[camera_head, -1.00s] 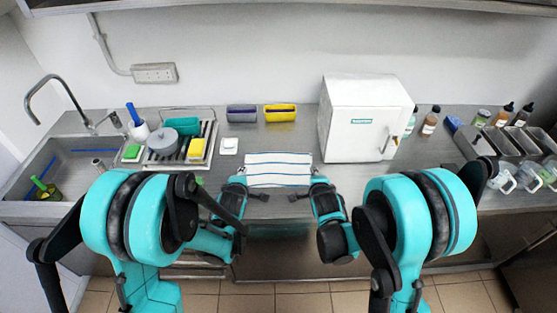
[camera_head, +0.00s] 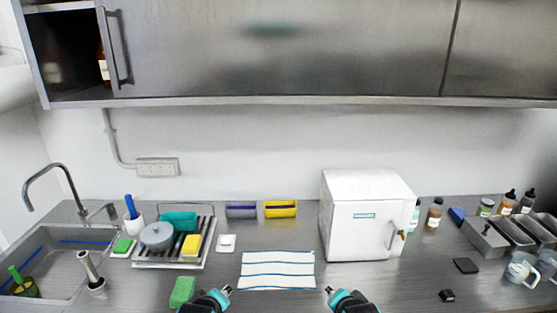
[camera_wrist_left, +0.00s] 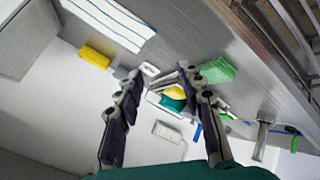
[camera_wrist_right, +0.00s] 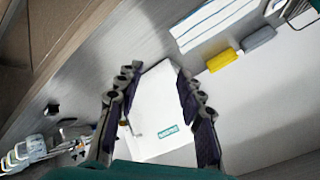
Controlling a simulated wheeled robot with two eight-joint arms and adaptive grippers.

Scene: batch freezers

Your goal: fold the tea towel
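The tea towel (camera_head: 277,270) is white with blue stripes and lies flat on the steel counter, left of the white box. It also shows at the top of the left wrist view (camera_wrist_left: 112,18) and the right wrist view (camera_wrist_right: 212,22). My left gripper (camera_head: 226,291) is just left of the towel's near left corner, apart from it; in the left wrist view its fingers (camera_wrist_left: 160,85) are spread and empty. My right gripper (camera_head: 329,291) is just right of the near right corner; its fingers (camera_wrist_right: 157,72) are spread with nothing between them.
A white box-shaped appliance (camera_head: 362,222) stands right of the towel. A green sponge (camera_head: 182,291) lies near my left gripper. A drying rack (camera_head: 150,264) and sink (camera_head: 62,282) are at left. Bottles and steel trays (camera_head: 485,240) are at right.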

